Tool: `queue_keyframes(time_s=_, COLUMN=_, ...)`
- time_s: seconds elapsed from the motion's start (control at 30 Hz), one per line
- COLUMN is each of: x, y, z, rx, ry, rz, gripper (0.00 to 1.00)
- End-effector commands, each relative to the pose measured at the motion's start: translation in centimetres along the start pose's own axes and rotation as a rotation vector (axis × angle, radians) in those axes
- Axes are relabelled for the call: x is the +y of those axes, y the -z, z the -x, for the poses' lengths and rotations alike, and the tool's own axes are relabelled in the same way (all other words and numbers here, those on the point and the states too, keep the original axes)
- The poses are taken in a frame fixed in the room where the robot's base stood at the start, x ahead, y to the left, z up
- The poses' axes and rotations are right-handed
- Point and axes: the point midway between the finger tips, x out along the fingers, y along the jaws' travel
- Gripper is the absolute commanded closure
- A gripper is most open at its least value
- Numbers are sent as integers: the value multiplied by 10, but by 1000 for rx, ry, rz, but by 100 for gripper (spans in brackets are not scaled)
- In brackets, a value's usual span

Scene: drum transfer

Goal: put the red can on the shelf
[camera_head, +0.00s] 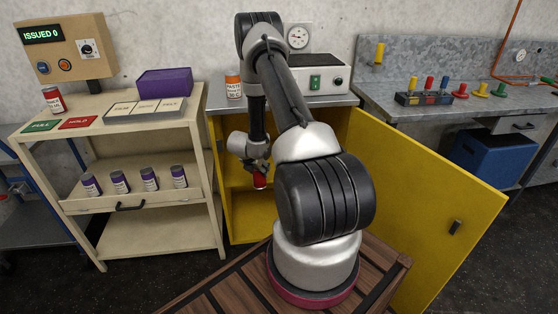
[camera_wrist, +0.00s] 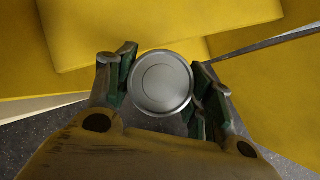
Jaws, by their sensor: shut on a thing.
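The red can (camera_head: 260,181) hangs upright in my gripper (camera_head: 257,167), in front of the opening of a yellow cabinet. In the wrist view, its round silver lid (camera_wrist: 161,82) sits between the two fingers of my gripper (camera_wrist: 160,88), which are shut on its sides. The can's side is hidden there. The cabinet's inner shelf (camera_head: 240,189) shows beside and behind the can in the head view. I cannot tell whether the can is over the shelf or still in front of it.
The yellow cabinet door (camera_head: 410,200) stands wide open on the right. A cream rack (camera_head: 110,210) on the left holds several purple-labelled cans, a red-and-white can (camera_head: 53,100) and a purple box (camera_head: 165,83).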

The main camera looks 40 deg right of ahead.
Motion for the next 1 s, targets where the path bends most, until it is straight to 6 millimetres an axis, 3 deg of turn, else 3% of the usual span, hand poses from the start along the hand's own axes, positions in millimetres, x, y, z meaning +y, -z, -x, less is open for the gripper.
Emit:
queue_keyframes(time_s=0.5, x=0, y=-118, z=-75, rx=-2, ry=-1, rz=-3, gripper=83)
queue_keyframes(time_s=0.83, x=0, y=-143, z=-92, rx=-1, ry=-1, rz=-1, gripper=83)
queue_keyframes(time_s=1.0, x=0, y=-125, z=-116, rx=1, ry=1, rz=0, gripper=83)
